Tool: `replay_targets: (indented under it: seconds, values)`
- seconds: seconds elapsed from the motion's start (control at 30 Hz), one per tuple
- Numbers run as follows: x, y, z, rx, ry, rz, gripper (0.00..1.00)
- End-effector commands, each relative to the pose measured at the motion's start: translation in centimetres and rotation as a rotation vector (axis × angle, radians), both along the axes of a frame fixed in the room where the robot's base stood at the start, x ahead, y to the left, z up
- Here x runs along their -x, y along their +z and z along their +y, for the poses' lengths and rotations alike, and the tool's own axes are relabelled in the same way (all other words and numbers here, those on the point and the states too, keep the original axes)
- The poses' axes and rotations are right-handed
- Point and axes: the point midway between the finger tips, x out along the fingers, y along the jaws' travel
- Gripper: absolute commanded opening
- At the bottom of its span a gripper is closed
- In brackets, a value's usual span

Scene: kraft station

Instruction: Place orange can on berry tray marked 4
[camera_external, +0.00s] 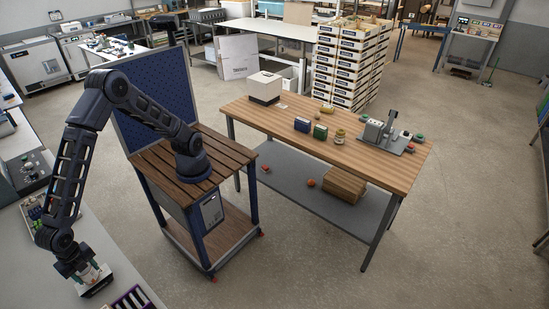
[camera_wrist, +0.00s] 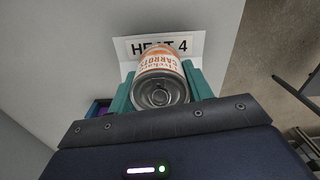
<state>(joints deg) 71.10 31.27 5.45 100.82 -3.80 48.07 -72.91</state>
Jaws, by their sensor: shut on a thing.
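In the wrist view, an orange and white can (camera_wrist: 160,70) with a silver end is held between the teal fingers of my gripper (camera_wrist: 160,84). Its label reads something like carrots. Just beyond the can is a white sign (camera_wrist: 188,45) with black letters, partly covered by the can, that seem to read "HEAT 4". In the external view, my gripper (camera_external: 87,273) is low over the grey counter at the lower left, at a small white piece with a dark label (camera_external: 97,287). I cannot make out a berry tray, nor whether the can touches the surface below.
Another bin with small items (camera_external: 38,207) lies farther back. A wooden table (camera_external: 290,145) with several objects stands apart at right.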

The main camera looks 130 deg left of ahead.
Motion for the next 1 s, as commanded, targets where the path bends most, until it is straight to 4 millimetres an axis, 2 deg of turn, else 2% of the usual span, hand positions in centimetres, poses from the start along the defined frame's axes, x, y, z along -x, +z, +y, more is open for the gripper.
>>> replay_targets:
  seconds: [0.1, 0.47, 0.5, 0.6, 0.87, 1.0]
  values:
    - [0.0, -1.08, 0.01, -0.001, 0.0, 0.0, 0.24]
    - [-0.01, -1.39, 0.01, 0.0, 0.0, 0.0, 0.24]
    - [0.0, -1.42, 0.01, 0.0, 0.0, 0.0, 0.54]
    - [0.0, -1.39, 0.02, 0.0, 0.0, 0.0, 0.72]
    - [0.0, -1.35, 0.01, 0.0, 0.0, 0.0, 0.72]
    - [0.0, -0.64, -0.01, 0.001, -0.001, 0.0, 0.72]
